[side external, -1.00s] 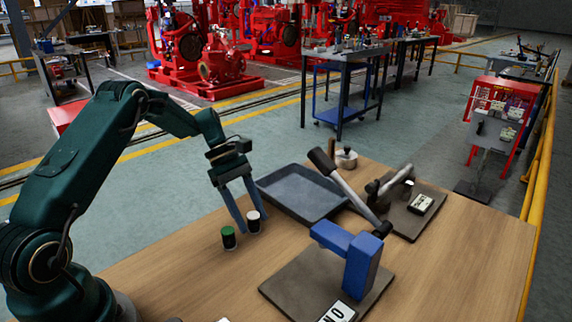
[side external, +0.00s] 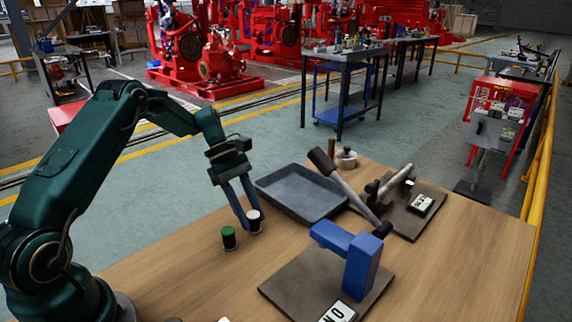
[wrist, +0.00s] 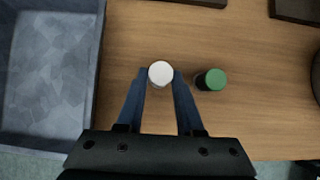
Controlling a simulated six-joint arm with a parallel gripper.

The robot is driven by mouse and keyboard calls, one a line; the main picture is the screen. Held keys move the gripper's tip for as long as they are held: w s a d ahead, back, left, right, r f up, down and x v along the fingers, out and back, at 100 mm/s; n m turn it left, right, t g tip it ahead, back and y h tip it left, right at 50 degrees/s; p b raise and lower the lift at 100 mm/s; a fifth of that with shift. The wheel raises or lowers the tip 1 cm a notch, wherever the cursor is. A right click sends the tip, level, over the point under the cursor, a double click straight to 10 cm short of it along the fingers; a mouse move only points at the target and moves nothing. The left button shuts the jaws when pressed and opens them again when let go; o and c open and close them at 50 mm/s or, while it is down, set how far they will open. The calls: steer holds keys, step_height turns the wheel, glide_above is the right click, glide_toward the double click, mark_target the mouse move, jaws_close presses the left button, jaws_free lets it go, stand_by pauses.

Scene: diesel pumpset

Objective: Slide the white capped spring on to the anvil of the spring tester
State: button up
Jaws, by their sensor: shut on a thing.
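The white capped spring (side external: 254,215) stands upright on the wooden table; it also shows in the wrist view (wrist: 160,73). My gripper (side external: 253,220) points down and is shut on it, with one blue finger on each side, also in the wrist view (wrist: 159,80). Its coils are mostly hidden below the cap. A green capped spring (side external: 229,238) stands close beside it, outside the fingers (wrist: 211,79). A blue lever press (side external: 362,265) on a grey plate and a smaller lever device (side external: 395,182) stand to the right. Which one is the spring tester, and its anvil, I cannot make out clearly.
A grey tray (side external: 300,207) lies just behind the held spring. A long lever with a dark handle (side external: 345,187) slants up from the press toward the tray. A small round pot (side external: 347,159) stands at the back. Bare table (side external: 190,270) lies in front of the springs.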

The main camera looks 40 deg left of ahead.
stand_by(0.3)
steer(key=d+r, duration=0.1)
steer(key=d, duration=0.1)
steer(key=w+d+r, duration=0.1)
steer(key=d, duration=0.2)
steer(key=w+d+r, duration=0.1)
steer(key=d+r, duration=0.1)
steer(key=shift+d+r, duration=0.1)
steer(key=shift+d, duration=0.25)
steer(key=shift+d+r, duration=0.1)
steer(key=shift+d, duration=0.3)
steer(key=shift+d, duration=0.1)
steer(key=shift+x, duration=1.95)
steer(key=shift+d, duration=3)
